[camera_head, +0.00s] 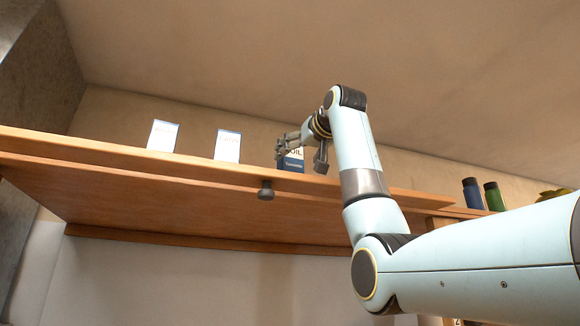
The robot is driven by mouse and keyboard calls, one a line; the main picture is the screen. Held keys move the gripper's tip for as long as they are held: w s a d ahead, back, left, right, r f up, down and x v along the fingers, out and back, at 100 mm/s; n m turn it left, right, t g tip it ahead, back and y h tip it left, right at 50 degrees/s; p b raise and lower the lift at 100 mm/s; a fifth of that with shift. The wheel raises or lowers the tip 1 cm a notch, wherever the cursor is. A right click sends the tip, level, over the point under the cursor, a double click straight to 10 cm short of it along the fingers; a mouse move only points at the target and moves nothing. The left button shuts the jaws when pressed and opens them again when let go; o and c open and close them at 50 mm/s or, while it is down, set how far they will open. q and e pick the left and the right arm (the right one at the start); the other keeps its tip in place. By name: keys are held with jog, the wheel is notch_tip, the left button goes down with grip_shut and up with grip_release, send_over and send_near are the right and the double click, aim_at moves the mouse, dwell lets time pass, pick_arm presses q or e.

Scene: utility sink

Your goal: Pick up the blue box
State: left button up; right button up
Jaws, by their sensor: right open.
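A box with a blue lower part and white lettering (292,164) stands on the wooden shelf (120,150), right of two paler boxes. My right gripper (301,156) is open at this box, with one finger near its left side and the other near its right side. The fingers and wrist hide part of the box's top and sides. I cannot tell whether the fingers touch it. My left gripper is not in view.
A white box with blue edges (162,136) and a second one (228,146) stand farther left on the shelf. A dark blue bottle (473,194) and a green bottle (494,196) stand at the right.

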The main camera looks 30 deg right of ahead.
aim_at(294, 159)
jog(key=shift+w, duration=0.45)
jog(key=w+p, duration=0.2)
jog(key=w+d+p, duration=0.1)
jog(key=w+p, duration=0.1)
jog(key=shift+w, duration=0.1)
jog(key=shift+w+f, duration=0.1)
jog(key=shift+w, duration=0.15)
jog(key=shift+f, duration=0.1)
jog(key=shift+s, duration=0.1)
jog(key=c, duration=0.3)
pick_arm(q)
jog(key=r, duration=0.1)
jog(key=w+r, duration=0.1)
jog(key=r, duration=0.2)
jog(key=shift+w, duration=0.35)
pick_arm(e)
jog(key=c, duration=1.1)
